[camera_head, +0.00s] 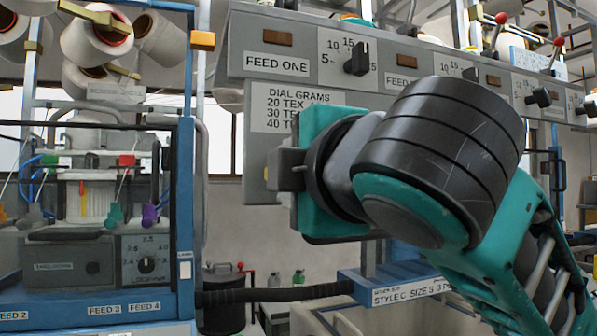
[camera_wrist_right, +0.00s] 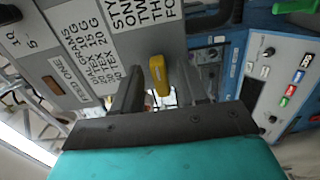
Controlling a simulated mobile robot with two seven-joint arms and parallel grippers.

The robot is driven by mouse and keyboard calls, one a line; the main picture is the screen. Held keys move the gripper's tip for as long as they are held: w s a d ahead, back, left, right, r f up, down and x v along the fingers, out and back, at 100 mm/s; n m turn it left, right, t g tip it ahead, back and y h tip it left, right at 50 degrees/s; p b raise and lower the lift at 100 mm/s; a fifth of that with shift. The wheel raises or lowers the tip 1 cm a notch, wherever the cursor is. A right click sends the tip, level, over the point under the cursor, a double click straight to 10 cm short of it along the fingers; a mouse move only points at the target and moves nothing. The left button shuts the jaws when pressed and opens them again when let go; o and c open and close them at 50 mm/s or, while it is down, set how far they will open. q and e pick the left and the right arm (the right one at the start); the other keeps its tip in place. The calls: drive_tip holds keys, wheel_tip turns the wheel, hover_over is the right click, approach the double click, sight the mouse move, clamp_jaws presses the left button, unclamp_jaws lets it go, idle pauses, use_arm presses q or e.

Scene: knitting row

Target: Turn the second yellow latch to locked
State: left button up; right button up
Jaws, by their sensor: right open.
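In the right wrist view a yellow latch handle (camera_wrist_right: 160,76) sits at the lower edge of the grey label panel (camera_wrist_right: 142,32). It lies between the two dark fingers of my right gripper (camera_wrist_right: 161,84), which are apart with gaps on both sides of the handle. I cannot tell its lock position or whether it is the second latch. In the head view my right gripper (camera_head: 287,170) is at the hanging grey panel (camera_head: 257,150), below the dial row. My own wrist hides much of that panel, and I cannot clearly see the latch there. My left gripper is out of view.
The grey control rail (camera_head: 300,35) with knobs and red-tipped levers runs above my right arm. A blue-framed machine (camera_head: 185,200) stands at the left. A black hose (camera_head: 275,294) and a blue labelled shelf (camera_head: 365,290) are below. The wrist view shows a blue-grey control panel (camera_wrist_right: 270,75) at the right.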

use_arm(q)
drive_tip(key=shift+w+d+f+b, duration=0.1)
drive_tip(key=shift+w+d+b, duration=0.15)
drive_tip(key=shift+b, duration=0.3)
use_arm(e)
drive_tip(key=v, duration=1.3)
drive_tip(key=shift+w, duration=0.15)
